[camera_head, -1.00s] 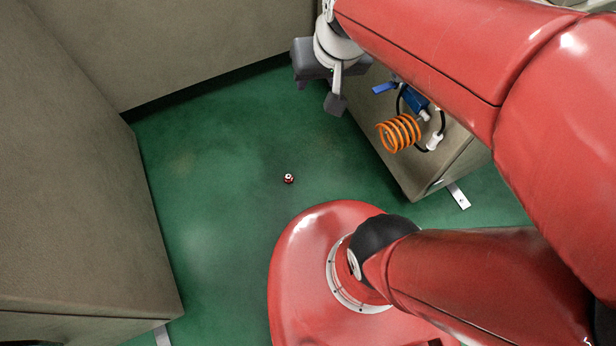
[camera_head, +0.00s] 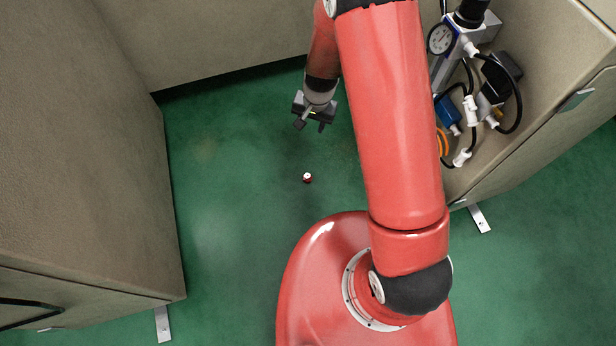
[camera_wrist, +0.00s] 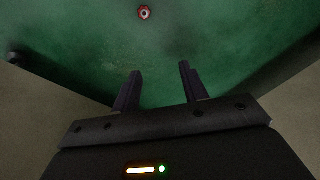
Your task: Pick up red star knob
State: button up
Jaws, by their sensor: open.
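The red star knob (camera_head: 307,177) is small, with a pale centre, and lies on the green floor in the head view. In the wrist view the knob (camera_wrist: 144,12) shows near the top edge, beyond the fingertips and a little left of the middle between them. My gripper (camera_head: 311,125) is above and behind the knob in the head view, apart from it. In the wrist view the two dark fingers of my gripper (camera_wrist: 158,72) stand apart with nothing between them.
A beige cabinet (camera_head: 80,170) stands at the left and a beige panel (camera_head: 210,40) closes the back. At the right a beige unit (camera_head: 540,110) carries a gauge (camera_head: 441,39), hoses and fittings. The green floor (camera_head: 225,200) around the knob is clear.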

jog(key=m+g+h, duration=0.1)
send_over(307, 177)
jog(key=f, duration=1.8)
jog(key=shift+s+d+f, duration=0.1)
jog(key=shift+s+d, duration=0.2)
jog(key=shift+d, duration=0.1)
jog(key=f, duration=0.2)
jog(key=f+b, duration=0.1)
jog(key=f, duration=0.4)
jog(key=shift+w+a+f, duration=0.1)
jog(key=shift+w+a, duration=0.15)
jog(key=shift+a, duration=0.05)
grip_shut()
notch_tip(307, 177, up, 20)
jog(key=p, duration=0.2)
jog(key=shift+w+d+b, duration=0.15)
jog(key=shift+w+d, duration=0.05)
jog(key=shift+d, duration=0.5)
jog(key=shift+w+d+b, duration=0.1)
jog(key=shift+w+d, duration=0.1)
jog(key=shift+d, duration=0.5)
jog(key=shift+w+d+b, duration=0.15)
jog(key=shift+w+d, duration=0.05)
jog(key=shift+d, duration=0.5)
